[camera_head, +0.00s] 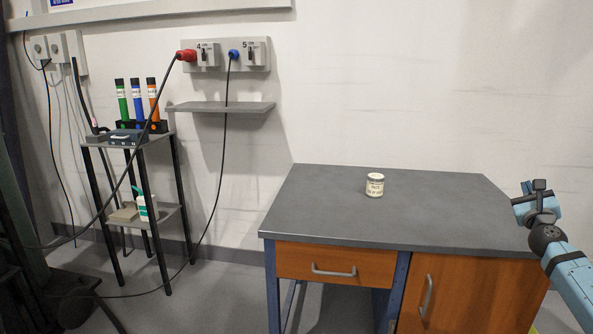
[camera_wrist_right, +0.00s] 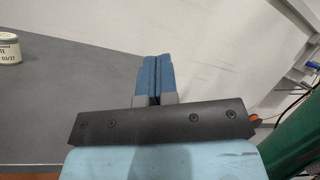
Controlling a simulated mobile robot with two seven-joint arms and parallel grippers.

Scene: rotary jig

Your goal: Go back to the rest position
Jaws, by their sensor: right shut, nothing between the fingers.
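My right gripper (camera_head: 532,187) is at the right side of the head view, beside the right end of the grey-topped workbench (camera_head: 300,205). In the right wrist view, its two blue fingers (camera_wrist_right: 153,80) are pressed together with nothing between them. The right arm comes in from the lower right corner. My left gripper does not show in either view. A small light-coloured labelled tin (camera_head: 375,185) stands upright on the bench, well away from the right gripper. The tin also shows cut off at the left edge of the right wrist view (camera_wrist_right: 9,48).
The bench top is otherwise clear. A metal stand (camera_head: 160,215) at the left holds green, blue and orange tubes and a white bottle (camera_head: 145,207). Cables hang from red and blue wall plugs (camera_head: 187,55). A small shelf (camera_head: 221,106) juts from the wall.

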